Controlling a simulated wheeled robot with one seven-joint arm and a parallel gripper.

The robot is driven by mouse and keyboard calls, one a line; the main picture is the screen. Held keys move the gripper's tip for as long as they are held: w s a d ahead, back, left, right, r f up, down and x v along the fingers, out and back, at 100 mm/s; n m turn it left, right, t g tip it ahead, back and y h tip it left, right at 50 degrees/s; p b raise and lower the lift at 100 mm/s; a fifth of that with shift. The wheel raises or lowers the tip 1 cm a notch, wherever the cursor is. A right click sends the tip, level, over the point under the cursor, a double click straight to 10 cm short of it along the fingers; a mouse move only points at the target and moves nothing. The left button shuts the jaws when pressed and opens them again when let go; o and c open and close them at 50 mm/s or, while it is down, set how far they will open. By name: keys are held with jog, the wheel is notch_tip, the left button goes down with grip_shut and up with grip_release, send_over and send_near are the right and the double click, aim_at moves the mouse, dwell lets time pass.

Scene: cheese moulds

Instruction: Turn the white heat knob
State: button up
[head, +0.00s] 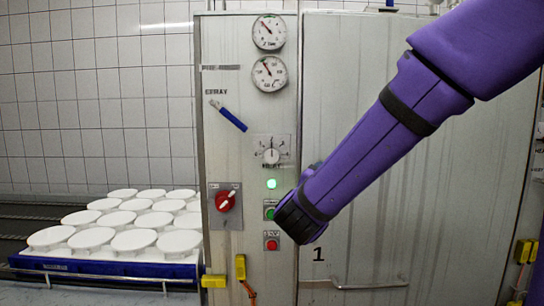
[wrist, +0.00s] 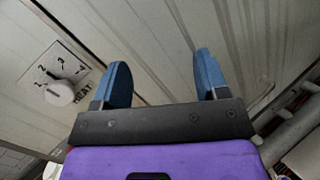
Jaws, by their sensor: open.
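The white heat knob (head: 271,155) sits on a square dial plate on the grey cabinet's narrow front panel, with its pointer about upright. It also shows at the left of the wrist view (wrist: 60,93), beside the word HEAT. My gripper (wrist: 162,70) is open in the wrist view, its two blue fingers apart with nothing between them. The knob lies outside the fingers, left of the left one, and is not touched. In the head view the dark end of my arm is below and right of the knob; the fingers are hidden there.
Two gauges (head: 268,50) and a blue spray lever (head: 228,115) are above the knob. A red rotary switch (head: 225,201), a lit green lamp (head: 271,183) and a red button (head: 271,244) are below. A blue tray (head: 100,267) of white moulds stands left.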

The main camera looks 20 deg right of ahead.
aim_at(272, 157)
jog(key=w+a+f+n+t+y, duration=0.1)
jog(key=w+a+n+t+y, duration=0.25)
jog(key=a+n, duration=0.2)
jog(key=w+a+n+t+y, duration=0.3)
jog(key=a+n+t+y, duration=0.15)
jog(key=a, duration=0.25)
jog(key=shift+h, duration=0.3)
jog(key=x, duration=1)
jog(key=shift+d+r, duration=0.2)
jog(key=shift+r, duration=0.1)
jog(key=c, duration=0.9)
jog(key=shift+o, duration=0.2)
